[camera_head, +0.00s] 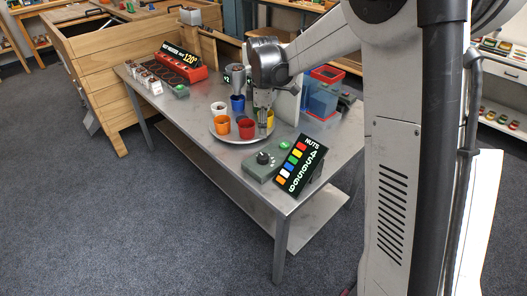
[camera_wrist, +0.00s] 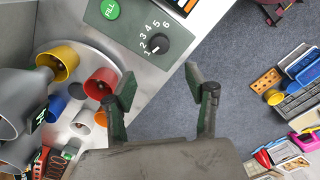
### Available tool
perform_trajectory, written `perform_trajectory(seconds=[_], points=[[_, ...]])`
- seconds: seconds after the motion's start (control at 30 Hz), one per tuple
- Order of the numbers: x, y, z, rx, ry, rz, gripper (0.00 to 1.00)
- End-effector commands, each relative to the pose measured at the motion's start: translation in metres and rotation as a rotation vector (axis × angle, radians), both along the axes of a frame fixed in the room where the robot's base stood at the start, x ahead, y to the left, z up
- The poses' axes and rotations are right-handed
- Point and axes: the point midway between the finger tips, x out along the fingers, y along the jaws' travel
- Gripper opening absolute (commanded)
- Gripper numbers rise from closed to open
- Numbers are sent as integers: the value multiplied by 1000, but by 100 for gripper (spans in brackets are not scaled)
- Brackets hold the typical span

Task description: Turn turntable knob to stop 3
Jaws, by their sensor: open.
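The black turntable knob (camera_wrist: 159,43) sits on a grey-green control box (camera_wrist: 127,14) with the numbers 1 to 6 printed around it. Its white mark seems to point toward 1. In the head view the knob (camera_head: 263,158) is on the box (camera_head: 256,171) near the table's front edge. My gripper (camera_wrist: 160,88) is open, with nothing between its fingers. In the head view my gripper (camera_head: 263,119) hangs over the turntable's right side, behind the knob and apart from it. The round turntable (camera_head: 222,137) carries orange, red, yellow, blue and white cups.
A green FILL button (camera_wrist: 110,9) is beside the knob. A tilted NUTS sign (camera_head: 302,164) stands right of the box. A grey dispenser (camera_wrist: 22,100) rises near the cups. A red roaster unit (camera_head: 183,67) is at the table's far left. The metal table (camera_head: 195,142) has clear room front left.

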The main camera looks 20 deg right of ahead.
Motion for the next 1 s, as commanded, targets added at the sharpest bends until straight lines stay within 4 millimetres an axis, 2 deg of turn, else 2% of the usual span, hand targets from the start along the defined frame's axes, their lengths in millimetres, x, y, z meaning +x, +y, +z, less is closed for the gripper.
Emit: perform_trajectory(seconds=[0.17,0.27,0.6,0.8,1.0], points=[[1,0,-12,0,4,8,50],[1,0,-26,0,4,7,50],[1,0,-89,0,3,6,50],[1,0,-120,0,3,5,50],[1,0,-136,0,3,5,50]])
